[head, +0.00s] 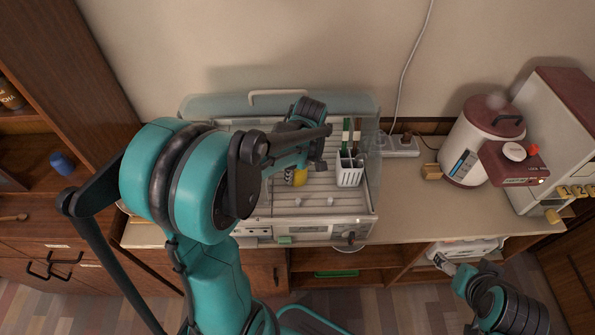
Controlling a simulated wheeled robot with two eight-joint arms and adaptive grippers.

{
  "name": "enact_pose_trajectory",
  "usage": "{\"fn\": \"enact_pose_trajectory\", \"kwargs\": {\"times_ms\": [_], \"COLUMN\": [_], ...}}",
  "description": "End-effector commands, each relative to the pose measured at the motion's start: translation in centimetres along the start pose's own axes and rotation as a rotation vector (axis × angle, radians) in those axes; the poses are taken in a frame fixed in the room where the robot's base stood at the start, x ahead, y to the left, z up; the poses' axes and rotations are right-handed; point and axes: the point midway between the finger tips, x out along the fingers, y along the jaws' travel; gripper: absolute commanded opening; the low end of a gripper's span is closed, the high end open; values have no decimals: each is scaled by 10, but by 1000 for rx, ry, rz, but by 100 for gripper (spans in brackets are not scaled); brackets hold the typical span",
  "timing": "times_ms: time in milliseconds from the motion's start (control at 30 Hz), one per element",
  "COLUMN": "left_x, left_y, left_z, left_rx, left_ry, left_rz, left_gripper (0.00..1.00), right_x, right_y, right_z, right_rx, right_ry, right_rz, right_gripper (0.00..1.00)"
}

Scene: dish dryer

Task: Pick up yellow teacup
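The yellow teacup (299,178) is on or just above the slatted rack of the dish dryer (320,205), left of the cutlery holder. My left arm covers part of the cup. My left gripper (318,163) is at the cup's upper right side. The arm and the steep view hide whether its fingers touch or close on the cup. My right gripper (441,262) is low at the right, below the counter edge and far from the cup. Its fingers are too small to tell open from shut.
A white cutlery holder (349,176) with upright utensils stands close right of the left gripper. The dryer's clear lid (215,104) is raised at the back. Counter between dryer and canister is mostly clear.

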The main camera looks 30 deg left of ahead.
Motion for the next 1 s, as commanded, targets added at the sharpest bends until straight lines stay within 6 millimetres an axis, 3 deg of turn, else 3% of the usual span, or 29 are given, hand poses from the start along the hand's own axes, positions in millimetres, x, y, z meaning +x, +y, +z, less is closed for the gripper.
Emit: {"fn": "enact_pose_trajectory", "kwargs": {"times_ms": [67,467,733,1000], "left_x": [0,-5,-45,-86], "left_y": [0,0,0,-23], "left_z": [0,-1,-7,42], "left_rx": [0,0,0,5], "left_ry": [0,0,0,0], "left_rz": [-1,0,0,0], "left_gripper": [18,18,18,18], "right_x": [0,-2,-17,-30], "right_y": [0,0,0,0], "right_z": [0,-2,-12,-22], "right_rx": [0,0,0,0], "right_ry": [0,0,0,0], "right_rz": [0,0,0,0], "right_gripper": [74,74,74,74]}}
